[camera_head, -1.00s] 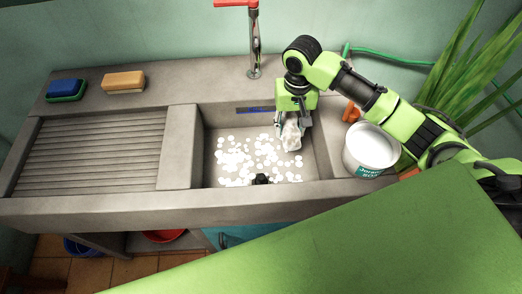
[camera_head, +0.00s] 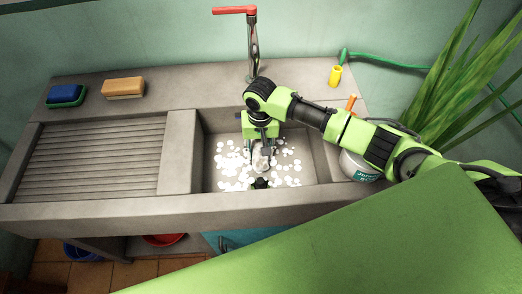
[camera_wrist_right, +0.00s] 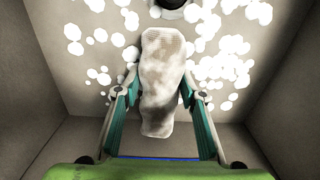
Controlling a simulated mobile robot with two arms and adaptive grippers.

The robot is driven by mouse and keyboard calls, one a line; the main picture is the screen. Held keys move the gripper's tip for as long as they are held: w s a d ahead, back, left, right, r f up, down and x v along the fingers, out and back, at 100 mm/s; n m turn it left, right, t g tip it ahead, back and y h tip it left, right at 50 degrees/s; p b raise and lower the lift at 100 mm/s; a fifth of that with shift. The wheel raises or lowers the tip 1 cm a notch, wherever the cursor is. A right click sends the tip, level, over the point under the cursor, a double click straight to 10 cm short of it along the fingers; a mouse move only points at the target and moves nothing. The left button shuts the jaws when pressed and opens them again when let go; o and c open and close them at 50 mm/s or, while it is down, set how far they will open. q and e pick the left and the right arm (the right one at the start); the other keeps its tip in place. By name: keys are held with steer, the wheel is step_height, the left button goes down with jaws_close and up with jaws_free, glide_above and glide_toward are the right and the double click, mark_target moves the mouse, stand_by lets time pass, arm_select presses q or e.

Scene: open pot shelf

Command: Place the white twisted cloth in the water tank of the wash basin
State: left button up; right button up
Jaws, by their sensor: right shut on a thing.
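The white twisted cloth (camera_head: 262,158) hangs from my right gripper (camera_head: 261,150) over the tank (camera_head: 309,165) of the wash basin, with white foam spots around it in the head view. In the right wrist view the cloth (camera_wrist_right: 162,80) is pale with grey-brown stains and lies between the two fingers of my right gripper (camera_wrist_right: 162,95). The gripper is shut on it. I cannot tell whether the cloth's lower end touches the tank floor. A dark round plug (camera_wrist_right: 173,3) shows beyond the cloth's far end. My left gripper is not in view.
A red-handled tap (camera_head: 253,45) stands behind the tank. The ribbed drainboard (camera_head: 95,155) is left, with a blue-green sponge (camera_head: 65,95) and an orange one (camera_head: 123,87) behind it.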

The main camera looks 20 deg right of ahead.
steer(key=shift+s+d+f, duration=0.1)
steer(key=shift+d+f, duration=0.1)
steer(key=shift+f, duration=0.1)
steer(key=shift+f, duration=0.15)
steer(key=o, duration=1.2)
steer(key=shift+o, duration=0.2)
step_height(320, 180, up, 8)
steer(key=shift+f, duration=0.1)
steer(key=shift+a+f, duration=0.1)
